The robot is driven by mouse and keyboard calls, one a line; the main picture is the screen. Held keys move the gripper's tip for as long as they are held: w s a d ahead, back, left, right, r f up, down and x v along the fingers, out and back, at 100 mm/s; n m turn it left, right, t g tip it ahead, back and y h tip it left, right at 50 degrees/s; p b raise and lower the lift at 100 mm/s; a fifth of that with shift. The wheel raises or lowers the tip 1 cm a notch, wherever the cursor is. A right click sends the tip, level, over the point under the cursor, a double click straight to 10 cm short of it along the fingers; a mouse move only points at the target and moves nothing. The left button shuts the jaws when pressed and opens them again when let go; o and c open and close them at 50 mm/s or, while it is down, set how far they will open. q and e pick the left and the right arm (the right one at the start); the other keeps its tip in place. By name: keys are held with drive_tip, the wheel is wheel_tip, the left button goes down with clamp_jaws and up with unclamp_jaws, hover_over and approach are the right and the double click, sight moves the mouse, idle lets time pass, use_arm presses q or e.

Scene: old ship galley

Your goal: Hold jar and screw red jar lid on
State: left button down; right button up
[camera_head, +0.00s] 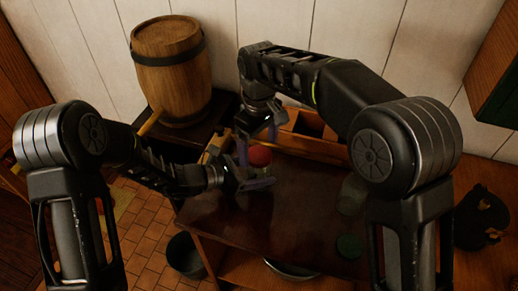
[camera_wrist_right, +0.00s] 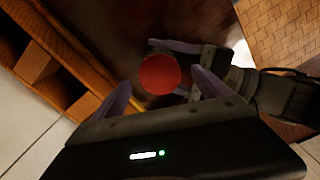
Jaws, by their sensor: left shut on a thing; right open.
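The red jar lid (camera_head: 259,156) shows face up between my two grippers, and as a red disc in the right wrist view (camera_wrist_right: 160,74). My left gripper (camera_head: 256,178) is shut just below the lid, with its fingers on either side of what seems to be the jar. The jar itself is mostly hidden by the lid and the fingers, so I cannot tell how the lid sits on it. My right gripper (camera_head: 257,143) is open above, pointing down. In the right wrist view its fingers (camera_wrist_right: 160,93) are spread around the lid with visible gaps.
A clear glass jar (camera_head: 352,194) and a green lid (camera_head: 350,247) are on the dark tabletop (camera_head: 285,222) to the right. A wooden compartment box (camera_head: 312,145) stands behind, near the right gripper. A barrel (camera_head: 170,70) stands at the back left. The table's front middle is clear.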

sight(248, 174)
wheel_tip(248, 174, up, 6)
drive_tip(key=shift+f, duration=0.1)
use_arm(q)
drive_tip(key=shift+c, duration=1.3)
unclamp_jaws()
drive_tip(key=shift+a, duration=0.1)
use_arm(e)
drive_tip(key=shift+f, duration=0.1)
use_arm(q)
drive_tip(key=shift+b+v, duration=0.65)
drive_tip(key=shift+v, duration=3.15)
use_arm(e)
drive_tip(key=shift+f, duration=0.55)
use_arm(q)
drive_tip(key=shift+r, duration=0.1)
drive_tip(key=shift+s, duration=0.15)
use_arm(e)
drive_tip(key=shift+s, duration=0.1)
